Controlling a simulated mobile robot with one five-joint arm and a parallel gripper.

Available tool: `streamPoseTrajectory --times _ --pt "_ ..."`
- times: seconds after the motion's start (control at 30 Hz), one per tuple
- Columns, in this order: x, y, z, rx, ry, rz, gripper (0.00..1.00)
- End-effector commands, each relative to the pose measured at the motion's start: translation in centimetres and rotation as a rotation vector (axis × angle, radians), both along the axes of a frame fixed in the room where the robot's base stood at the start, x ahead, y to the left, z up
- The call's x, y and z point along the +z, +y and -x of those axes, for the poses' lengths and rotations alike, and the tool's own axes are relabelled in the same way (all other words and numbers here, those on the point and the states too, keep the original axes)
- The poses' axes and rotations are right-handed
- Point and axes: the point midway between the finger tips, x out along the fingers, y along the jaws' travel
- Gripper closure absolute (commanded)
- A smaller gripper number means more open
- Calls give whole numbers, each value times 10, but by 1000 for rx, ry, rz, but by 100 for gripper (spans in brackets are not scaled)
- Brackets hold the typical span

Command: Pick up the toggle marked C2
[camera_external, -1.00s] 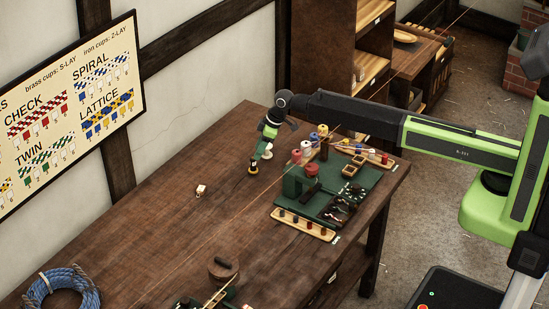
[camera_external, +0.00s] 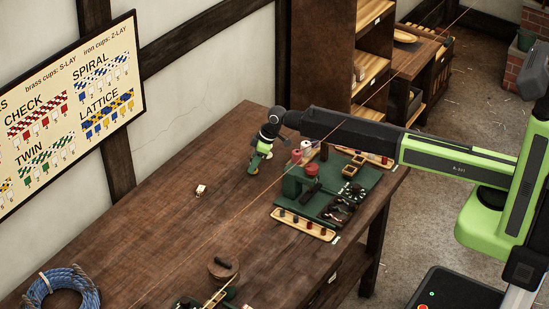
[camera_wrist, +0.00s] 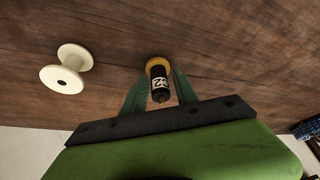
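The toggle (camera_wrist: 160,86) stands in the wrist view as a black cylinder with a yellow-brown base ring. It carries a white mark that seems to include a 2; I cannot read it surely. My gripper (camera_wrist: 163,86) has its two green fingers on either side of it, with narrow gaps showing, so it looks open around the toggle. In the external view my gripper (camera_external: 253,168) is low over the far part of the bench and largely hides the toggle.
A green mat (camera_external: 372,182) with tools lies to the right, beside a wooden tray (camera_external: 303,225) of pegs. A taut cord crosses the bench.

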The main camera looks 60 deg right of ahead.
Motion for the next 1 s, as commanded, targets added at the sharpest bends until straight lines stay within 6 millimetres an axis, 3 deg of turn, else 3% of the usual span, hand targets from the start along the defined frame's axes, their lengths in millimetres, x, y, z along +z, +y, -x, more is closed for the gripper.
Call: streamPoseTrajectory --times 0.03,0.27,0.67,0.93,1.0 --pt "0 0 0 0 0 0 73" --pt "0 0 0 0 0 0 100" --pt "5 0 0 0 0 0 100" --pt "51 0 0 0 0 0 100" --pt "57 -16 7 -3 0 0 100"
